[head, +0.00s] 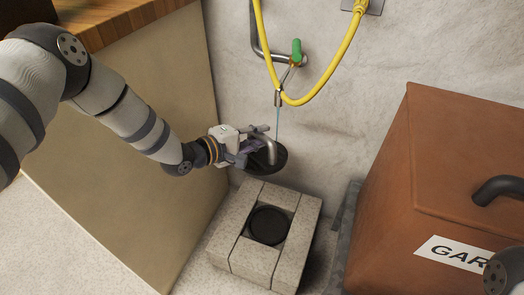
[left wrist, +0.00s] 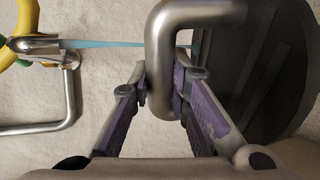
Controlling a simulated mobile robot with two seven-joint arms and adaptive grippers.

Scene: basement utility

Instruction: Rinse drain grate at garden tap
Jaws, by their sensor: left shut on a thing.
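The drain grate is a dark round disc (head: 282,162) with a bent metal handle; it also shows in the left wrist view (left wrist: 265,70). My left gripper (head: 260,146) is shut on the handle and holds the grate in the air below the tap, above the stone block drain. The tap's nozzle (head: 278,97) hangs over the grate, with a green lever (head: 296,52) above. A thin blue water stream (head: 277,122) runs down to the grate; handle and fingers partly hide where it lands. My right gripper is not in view.
Below, a square stone block surround (head: 256,259) frames a dark round opening (head: 268,225). A yellow hose (head: 337,65) loops near the tap. A brown lidded box (head: 390,215) with a label stands at right. A tan panel under a wooden top (head: 115,22) is at left.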

